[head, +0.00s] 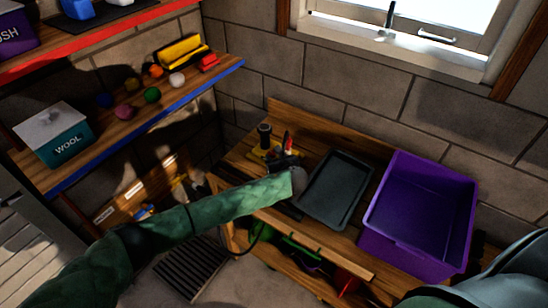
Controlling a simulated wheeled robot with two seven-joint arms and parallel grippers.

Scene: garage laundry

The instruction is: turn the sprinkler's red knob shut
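The sprinkler (264,152) stands at the left end of the wooden bench, with a yellow base and a dark upright cylinder. Its small red knob (288,142) shows just right of the cylinder. My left arm reaches in from the left, and my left gripper (286,162) is at the sprinkler, close in front of the red knob. The gripper is dark and small here and partly hides the sprinkler's lower part. I cannot tell whether its fingers are open or shut, or whether they touch the knob. My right gripper is not in view.
A dark tray (335,188) and a purple bin (420,215) fill the bench to the right. A shelf (215,82) with a wool box (58,138) and several balls is at left. A window (410,30) is above. A floor grate (190,268) lies below.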

